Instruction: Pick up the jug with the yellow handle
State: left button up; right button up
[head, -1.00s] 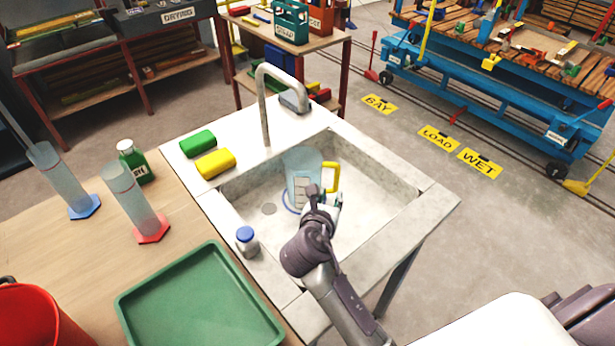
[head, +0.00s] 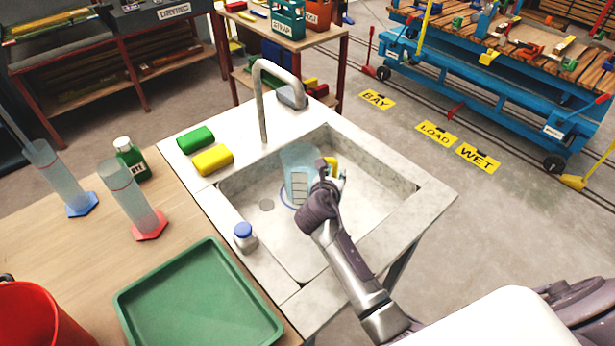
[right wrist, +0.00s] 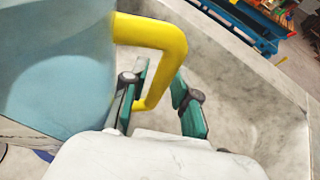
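The clear bluish jug (head: 298,165) stands in the sink (head: 370,213), with its yellow handle (head: 332,164) on the right side. In the right wrist view the jug (right wrist: 50,75) fills the left, and its handle (right wrist: 165,38) arches out to the right. My right gripper (head: 332,176) is at the handle in the head view, partly hiding it. In the right wrist view its two teal fingers (right wrist: 162,100) are apart, with the lower part of the handle showing between them. A gap shows between the handle and the right finger. My left gripper is not in view.
A tap (head: 263,105) arches over the sink's back left. A small blue-capped bottle (head: 245,237) stands at the sink's left edge. A green tray (head: 200,305) and measuring cylinders stand on the left table.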

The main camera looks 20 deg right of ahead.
grip_shut()
jog(key=shift+r, duration=0.1)
dwell(0.3)
